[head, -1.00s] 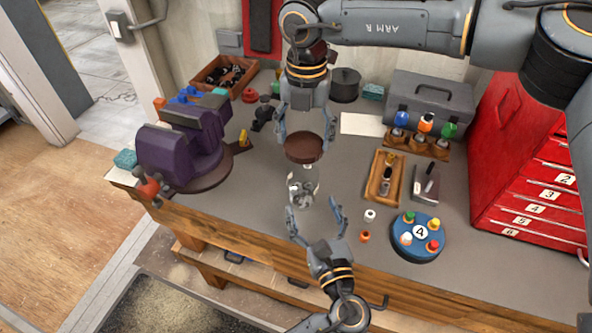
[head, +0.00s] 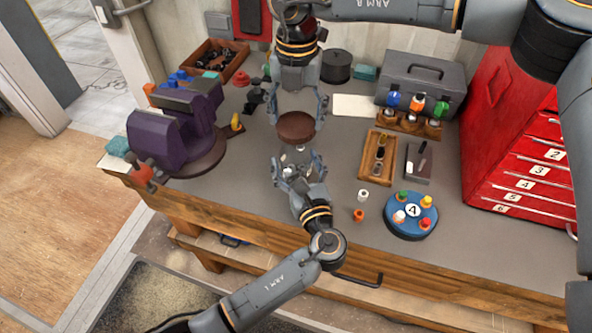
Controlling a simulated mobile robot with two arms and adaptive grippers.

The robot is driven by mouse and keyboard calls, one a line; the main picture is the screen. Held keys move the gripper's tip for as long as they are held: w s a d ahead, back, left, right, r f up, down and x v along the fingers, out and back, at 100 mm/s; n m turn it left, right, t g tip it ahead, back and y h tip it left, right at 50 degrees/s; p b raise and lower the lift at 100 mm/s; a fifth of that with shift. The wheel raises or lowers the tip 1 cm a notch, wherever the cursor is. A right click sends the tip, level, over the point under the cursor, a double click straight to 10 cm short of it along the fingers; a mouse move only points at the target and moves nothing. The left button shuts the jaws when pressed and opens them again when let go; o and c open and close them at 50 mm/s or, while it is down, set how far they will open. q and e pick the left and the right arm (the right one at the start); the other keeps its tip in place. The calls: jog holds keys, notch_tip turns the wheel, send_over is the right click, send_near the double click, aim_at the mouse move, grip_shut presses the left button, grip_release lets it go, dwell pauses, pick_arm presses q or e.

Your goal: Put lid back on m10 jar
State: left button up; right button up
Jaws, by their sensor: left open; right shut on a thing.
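A round brown lid (head: 295,127) is held level in my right gripper (head: 297,118), which reaches down from the top and is shut on it. Below the lid, a clear glass jar (head: 292,158) with small metallic pieces stands on the grey bench. The lid is above the jar and apart from it. My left gripper (head: 297,170) is open, with its fingers on either side of the jar. Its wrist hides the jar's lower part. I cannot tell whether the fingers touch the glass. The jar's label is not readable.
A purple vise (head: 170,135) stands at the left. At the right are a wooden tray (head: 364,170), a blue round stand (head: 405,228) with coloured caps, and a red drawer cabinet (head: 515,140). A small white item (head: 363,195) and an orange one (head: 358,215) stand near the front.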

aim_at(292, 153)
pick_arm(q)
jog(key=shift+x, duration=1.8)
jog(key=shift+c, duration=0.5)
grip_shut()
